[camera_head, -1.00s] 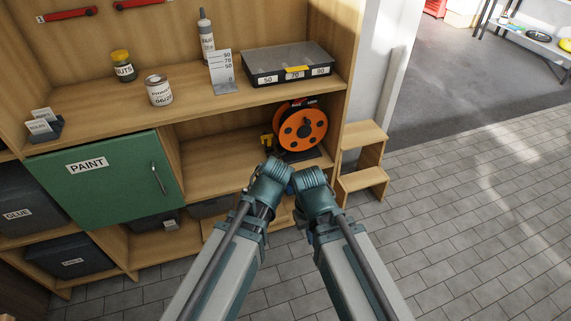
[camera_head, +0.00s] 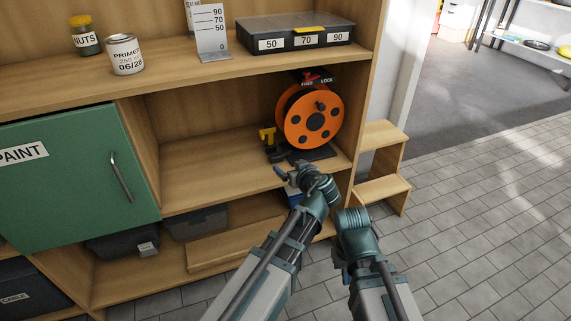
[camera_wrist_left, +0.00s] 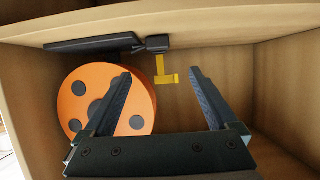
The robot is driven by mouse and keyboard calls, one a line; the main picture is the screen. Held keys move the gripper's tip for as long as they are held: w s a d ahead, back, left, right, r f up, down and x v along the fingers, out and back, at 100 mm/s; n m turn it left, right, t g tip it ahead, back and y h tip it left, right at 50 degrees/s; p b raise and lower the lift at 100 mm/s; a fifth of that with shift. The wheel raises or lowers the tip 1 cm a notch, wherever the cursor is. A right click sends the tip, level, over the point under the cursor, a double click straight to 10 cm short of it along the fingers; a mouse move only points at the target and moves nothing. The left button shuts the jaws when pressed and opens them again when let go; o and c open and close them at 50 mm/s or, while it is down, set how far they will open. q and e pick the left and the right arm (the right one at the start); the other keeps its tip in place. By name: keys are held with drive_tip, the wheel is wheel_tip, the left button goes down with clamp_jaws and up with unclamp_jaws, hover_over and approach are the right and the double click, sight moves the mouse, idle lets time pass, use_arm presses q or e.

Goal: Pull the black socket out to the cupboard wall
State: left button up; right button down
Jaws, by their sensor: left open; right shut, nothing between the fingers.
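A black block (camera_wrist_left: 157,43), which I take to be the black socket, sits beside the reel's black base in the left wrist view, with a yellow piece (camera_wrist_left: 165,72) against it. In the head view the small black block (camera_head: 277,152) is left of the orange cable reel (camera_head: 296,118), by the yellow piece (camera_head: 267,135). My left gripper (camera_head: 285,173) is at the shelf's front edge. In the wrist view its fingers (camera_wrist_left: 160,78) are open, with the yellow piece beyond the gap and nothing held. My right arm's bent joint shows, but its gripper is hidden.
The reel (camera_wrist_left: 95,105) stands close to the compartment's right wall. The shelf board (camera_head: 205,180) left of the yellow piece is bare. A green PAINT door (camera_head: 75,175) is at the left. A wooden step (camera_head: 382,160) stands right of the cupboard.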

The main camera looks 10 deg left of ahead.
sight(276, 155)
use_arm(q)
drive_tip(key=b+x, duration=0.5)
drive_tip(key=x, duration=0.8)
drive_tip(key=shift+d, duration=0.15)
drive_tip(key=shift+w+a+f, duration=0.15)
drive_tip(key=shift+w+a, duration=0.2)
drive_tip(key=shift+w, duration=0.1)
clamp_jaws()
